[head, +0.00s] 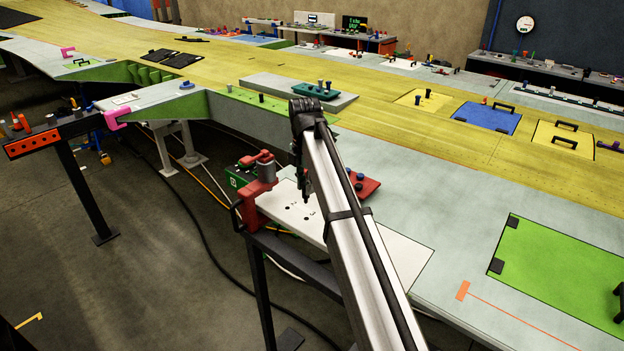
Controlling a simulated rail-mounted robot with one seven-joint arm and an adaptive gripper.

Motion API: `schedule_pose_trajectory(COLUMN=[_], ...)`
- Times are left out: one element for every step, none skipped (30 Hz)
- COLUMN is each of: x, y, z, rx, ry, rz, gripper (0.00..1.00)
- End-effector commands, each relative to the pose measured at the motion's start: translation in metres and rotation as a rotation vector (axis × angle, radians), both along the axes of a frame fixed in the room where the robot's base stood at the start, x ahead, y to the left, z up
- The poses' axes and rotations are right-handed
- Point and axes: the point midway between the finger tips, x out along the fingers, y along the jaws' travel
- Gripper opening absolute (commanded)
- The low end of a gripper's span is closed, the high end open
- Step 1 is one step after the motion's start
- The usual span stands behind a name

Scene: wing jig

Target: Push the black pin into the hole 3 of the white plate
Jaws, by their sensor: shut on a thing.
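The white plate (395,262) lies flat on the grey work surface at the near edge, partly covered by my arm. Several small dark holes or marks show on its left part; their numbers are too small to read. My gripper (305,187) points down over this left part, behind my arm link in this view. It is shut on the black pin (306,199), a small dark shape just above the plate. I cannot tell whether the pin touches the plate or which hole it is over.
A red vise-like clamp (257,190) stands at the plate's left corner. A red block with dark knobs (362,185) sits behind the plate. A green block with pins (315,91) is farther back. A green panel (560,272) lies to the right.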

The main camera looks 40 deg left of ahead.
Motion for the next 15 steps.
schedule_pose_trajectory(x=[0.0,0.0,0.0,0.0,0.0,0.0,0.0,0.0,0.0,0.0,0.0,0.0,0.0,0.0,0.0], y=[0.0,-0.001,-0.001,-0.001,-0.001,-0.001,-0.001,-0.001,-0.001,-0.001,-0.001,-0.001,-0.001,-0.001,-0.001], z=[-0.006,-0.008,-0.012,-0.014,-0.017,-0.021,-0.024,-0.027,-0.032,-0.035,-0.038,-0.041,-0.044,-0.046,-0.049], rx=[0.0,0.0,0.0,0.0,0.0,0.0,0.0,0.0,0.0,0.0,0.0,0.0,0.0,0.0,0.0], ry=[0.0,0.0,0.0,0.0,0.0,0.0,0.0,0.0,0.0,0.0,0.0,0.0,0.0,0.0,0.0], rz=[-0.001,-0.001,-0.001,-0.001,-0.001,-0.002,-0.002,-0.002,-0.002,-0.002,-0.002,-0.002,-0.002,-0.002,-0.002], gripper=[0.0,0.0,0.0,0.0,0.0,0.0,0.0,0.0,0.0,0.0,0.0,0.0,0.0,0.0,0.0])
